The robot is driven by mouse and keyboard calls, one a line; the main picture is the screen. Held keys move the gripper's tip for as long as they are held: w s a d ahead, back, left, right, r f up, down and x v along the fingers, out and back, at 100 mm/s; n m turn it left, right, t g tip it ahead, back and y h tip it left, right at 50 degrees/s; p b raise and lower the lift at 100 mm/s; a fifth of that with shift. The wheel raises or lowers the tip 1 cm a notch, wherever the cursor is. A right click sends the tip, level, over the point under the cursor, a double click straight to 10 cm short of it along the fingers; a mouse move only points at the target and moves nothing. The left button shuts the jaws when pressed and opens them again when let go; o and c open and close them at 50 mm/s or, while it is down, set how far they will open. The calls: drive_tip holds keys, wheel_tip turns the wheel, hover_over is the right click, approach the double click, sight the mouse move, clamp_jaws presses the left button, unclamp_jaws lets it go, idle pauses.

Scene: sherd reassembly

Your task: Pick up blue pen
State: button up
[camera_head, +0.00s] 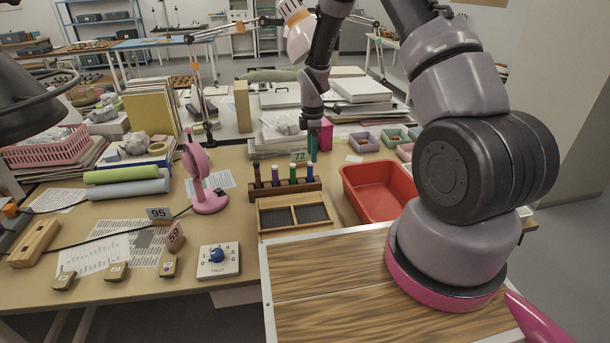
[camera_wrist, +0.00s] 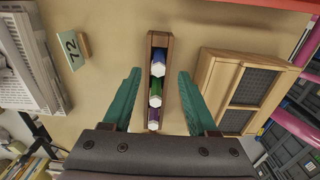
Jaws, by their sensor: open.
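Several pens stand upright in a wooden rack (camera_head: 285,189) on the table. The right-end pen (camera_head: 309,171) is dark blue to violet and looks the bluest; it is the uppermost one in the wrist view (camera_wrist: 158,66). My gripper (camera_head: 312,150) is above the right end of the rack, pointing down. In the wrist view its teal fingers (camera_wrist: 159,77) are apart, one on each side of the rack, with nothing held.
A wooden tray with dark panels (camera_head: 294,215) lies directly in front of the rack. A red bin (camera_head: 380,190) stands to the right. A card marked 72 (camera_head: 299,156) stands behind the rack, near paper stacks.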

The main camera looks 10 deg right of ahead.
sight(310, 172)
drive_tip(key=f, duration=0.8)
drive_tip(key=shift+w+a+f, duration=0.15)
drive_tip(key=shift+a+f, duration=0.1)
drive_tip(key=shift+f, duration=0.15)
clamp_jaws()
